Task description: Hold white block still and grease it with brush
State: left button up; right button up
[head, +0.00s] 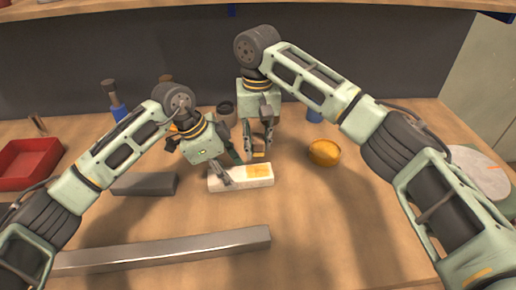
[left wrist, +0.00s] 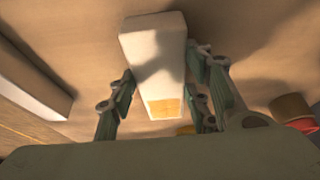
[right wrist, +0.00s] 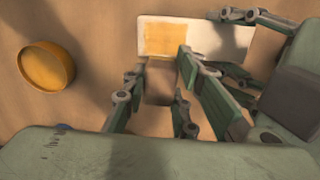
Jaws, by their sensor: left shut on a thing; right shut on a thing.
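The white block (head: 240,183) lies on the wooden bench, with a yellow-orange patch (head: 258,170) on its right end. My left gripper (head: 226,172) is shut on the block; in the left wrist view the block (left wrist: 155,50) sits between its fingers. My right gripper (head: 258,150) points down just behind the patch, shut on the brush. Only a brownish part of the brush (right wrist: 160,84) shows between its fingers, close to the patch (right wrist: 181,42); I cannot tell whether they touch. A round yellow tin (head: 324,152) stands right of the block.
A long metal bar (head: 170,251) lies in front and a dark grey block (head: 145,184) at left. A red tray (head: 28,160) is at far left. A blue-handled tool (head: 116,104) and a dark cup (head: 226,113) stand behind. A round disc (head: 480,170) is at right.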

jog(key=shift+r, duration=2.05)
pick_arm(q)
jog(key=o, duration=1.3)
jog(key=v, duration=1.2)
pick_arm(e)
jog(key=shift+f, duration=0.1)
